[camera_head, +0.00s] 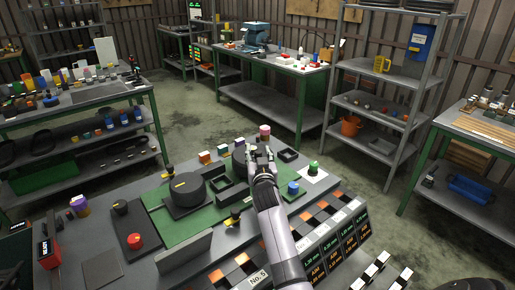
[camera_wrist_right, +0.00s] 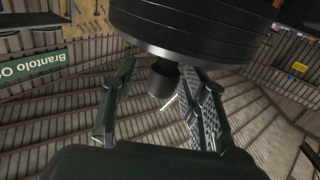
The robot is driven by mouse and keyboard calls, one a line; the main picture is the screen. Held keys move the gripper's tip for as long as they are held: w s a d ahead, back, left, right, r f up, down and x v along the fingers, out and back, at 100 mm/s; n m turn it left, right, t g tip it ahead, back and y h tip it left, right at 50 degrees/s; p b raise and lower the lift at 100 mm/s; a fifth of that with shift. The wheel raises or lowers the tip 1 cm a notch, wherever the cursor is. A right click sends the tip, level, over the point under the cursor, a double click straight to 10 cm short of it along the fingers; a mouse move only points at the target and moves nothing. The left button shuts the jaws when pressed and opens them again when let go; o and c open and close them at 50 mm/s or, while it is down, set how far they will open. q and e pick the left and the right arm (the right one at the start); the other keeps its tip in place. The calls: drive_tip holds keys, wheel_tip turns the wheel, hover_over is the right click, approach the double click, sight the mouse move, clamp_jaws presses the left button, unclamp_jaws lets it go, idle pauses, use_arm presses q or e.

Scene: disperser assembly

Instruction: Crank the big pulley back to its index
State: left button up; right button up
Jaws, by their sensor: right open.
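A wide black round drum (camera_head: 187,188), which looks like the big pulley, sits on a dark plate on the green mat (camera_head: 155,200) in the head view. A small yellow mark shows on its top. My right gripper (camera_head: 261,152) is to the right of and beyond the drum, apart from it. In the right wrist view my right gripper (camera_wrist_right: 160,105) is open. A large dark grooved disc (camera_wrist_right: 195,25) fills the top of that view, with a short dark knob (camera_wrist_right: 163,78) below it, seen between the fingers. I cannot tell whether the fingers touch the knob. My left gripper is not in view.
A red knob (camera_head: 136,241) on a dark plate stands at the left of the bench. A grey bar (camera_head: 184,248) lies near the front. A blue-topped part (camera_head: 293,188) and a green-topped part (camera_head: 313,168) stand right of my arm. Compartmented bins (camera_head: 330,235) line the right side.

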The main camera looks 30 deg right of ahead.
drive_tip(key=shift+s+a+r, duration=0.2)
drive_tip(key=shift+r, duration=0.05)
drive_tip(key=shift+c, duration=0.3)
drive_tip(key=shift+w+d+f, duration=0.1)
drive_tip(key=c, duration=0.4)
clamp_jaws()
